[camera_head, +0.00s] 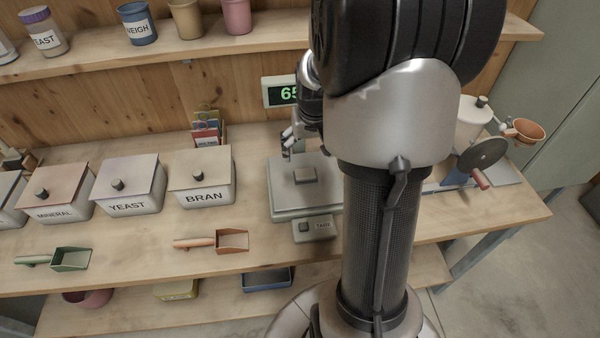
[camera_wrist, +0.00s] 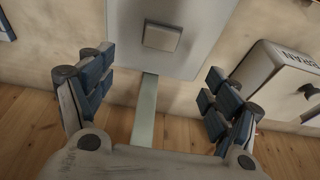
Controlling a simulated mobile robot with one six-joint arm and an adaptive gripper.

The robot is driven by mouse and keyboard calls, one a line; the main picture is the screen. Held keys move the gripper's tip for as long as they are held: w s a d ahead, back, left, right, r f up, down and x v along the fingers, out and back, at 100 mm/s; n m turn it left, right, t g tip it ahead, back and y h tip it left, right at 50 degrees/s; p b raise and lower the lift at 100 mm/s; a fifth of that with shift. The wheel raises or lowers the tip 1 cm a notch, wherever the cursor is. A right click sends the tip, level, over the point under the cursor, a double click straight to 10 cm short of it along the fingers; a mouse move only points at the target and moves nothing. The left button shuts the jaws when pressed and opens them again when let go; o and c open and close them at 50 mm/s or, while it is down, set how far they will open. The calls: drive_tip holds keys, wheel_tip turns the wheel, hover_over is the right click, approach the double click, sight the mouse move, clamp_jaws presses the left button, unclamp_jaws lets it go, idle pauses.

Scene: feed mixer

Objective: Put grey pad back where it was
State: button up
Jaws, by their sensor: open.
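A small square grey-beige pad (camera_head: 305,175) lies flat on the plate of the scale (camera_head: 284,196). In the wrist view the pad (camera_wrist: 162,37) is near the top middle, on the pale scale plate (camera_wrist: 200,60). My gripper (camera_head: 287,143) is above the back left part of the scale, partly hidden by my arm. In the wrist view its blue-padded fingers (camera_wrist: 155,92) are spread wide with nothing between them. The pad lies beyond the fingertips, apart from them.
The scale's display (camera_head: 282,93) stands behind it, partly hidden by my arm. A BRAN bin (camera_head: 203,188) and YEAST bin (camera_head: 130,195) stand to the left. An orange-handled scoop (camera_head: 232,241) lies in front. A hand-cranked machine (camera_head: 483,155) is at right.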

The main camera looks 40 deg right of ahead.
drive_tip(key=b, duration=0.2)
hover_over(305, 173)
drive_tip(key=s, duration=0.1)
drive_tip(key=f, duration=0.7)
drive_tip(key=shift+a+f, duration=0.3)
drive_tip(key=shift+f, duration=0.1)
drive_tip(key=b+x, duration=0.2)
drive_tip(key=x, duration=0.3)
drive_tip(key=shift+s+f, duration=0.15)
drive_tip(key=shift+a, duration=0.1)
drive_tip(key=shift+c, duration=0.6)
drive_tip(key=c, duration=1)
wheel_tip(305, 173, up, 20)
drive_tip(key=p, duration=0.5)
drive_tip(key=shift+p, duration=0.4)
drive_tip(key=a+f+n, duration=0.2)
drive_tip(key=a+f, duration=0.2)
drive_tip(key=a, duration=0.5)
drive_tip(key=a+f+n+y, duration=0.1)
drive_tip(key=a+f, duration=0.3)
drive_tip(key=a, duration=0.5)
drive_tip(key=a+f+n, duration=0.3)
drive_tip(key=a+f, duration=0.1)
drive_tip(key=a, duration=0.5)
drive_tip(key=shift+s+f+t+y, duration=0.1)
drive_tip(key=shift+s+t+y, duration=0.2)
drive_tip(key=shift+s, duration=0.1)
